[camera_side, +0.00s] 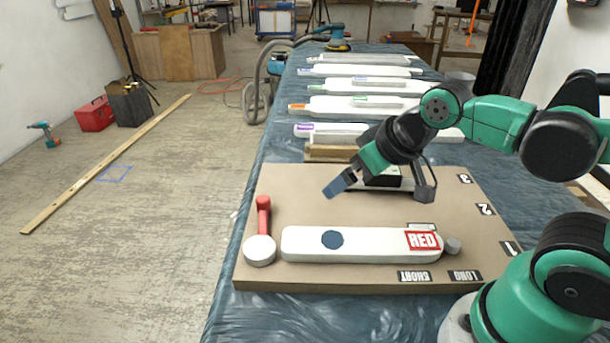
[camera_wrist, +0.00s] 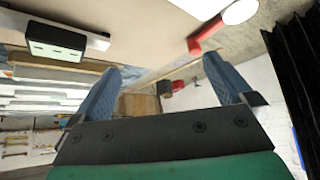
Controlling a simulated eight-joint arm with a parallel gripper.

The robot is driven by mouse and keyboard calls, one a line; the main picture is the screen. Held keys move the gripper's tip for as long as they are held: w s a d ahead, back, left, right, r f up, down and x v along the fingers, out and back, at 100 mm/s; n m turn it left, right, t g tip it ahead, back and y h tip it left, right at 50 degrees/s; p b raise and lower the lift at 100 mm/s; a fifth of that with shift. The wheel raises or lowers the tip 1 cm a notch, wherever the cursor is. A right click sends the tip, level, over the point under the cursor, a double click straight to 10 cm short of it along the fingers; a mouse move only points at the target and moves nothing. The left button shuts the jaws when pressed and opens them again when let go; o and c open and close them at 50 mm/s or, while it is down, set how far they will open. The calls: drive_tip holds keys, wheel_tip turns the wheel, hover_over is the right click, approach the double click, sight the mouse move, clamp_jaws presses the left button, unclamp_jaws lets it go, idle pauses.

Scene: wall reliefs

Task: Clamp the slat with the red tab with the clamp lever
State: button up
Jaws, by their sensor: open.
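The white slat with the red tab (camera_side: 377,244) lies flat near the front of the tan board, with a dark blue disc on its left part and the tab marked RED at its right end. The clamp lever (camera_side: 263,217) is a red arm on a round white base just left of the slat; its arm points towards the back of the board, not across the slat. It also shows in the wrist view (camera_wrist: 206,36). My gripper (camera_side: 335,189) is above the board, behind the slat and right of the lever. In the wrist view its blue fingers (camera_wrist: 163,85) are apart and empty.
The tan board (camera_side: 300,195) carries several labels and a grey round knob (camera_side: 452,245) at the slat's right end. A dark box (camera_side: 385,180), partly hidden by my arm, stands at the board's back. Several other white slats (camera_side: 365,106) lie behind on the blue-covered table.

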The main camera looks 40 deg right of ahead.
drive_tip(key=c, duration=0.3)
drive_tip(key=shift+w+a+r, duration=0.1)
drive_tip(key=shift+w, duration=0.15)
drive_tip(key=shift+c, duration=1)
drive_tip(key=n+g, duration=0.1)
drive_tip(key=g, duration=0.2)
hover_over(264, 199)
drive_tip(key=s, duration=0.3)
drive_tip(key=f, duration=0.4)
drive_tip(key=shift+w+d, duration=0.15)
drive_tip(key=shift+d, duration=0.15)
drive_tip(key=shift+w+a+f+y, duration=0.2)
drive_tip(key=shift+w+f+y, duration=0.1)
drive_tip(key=shift+f, duration=0.2)
drive_tip(key=shift+x, duration=2.7)
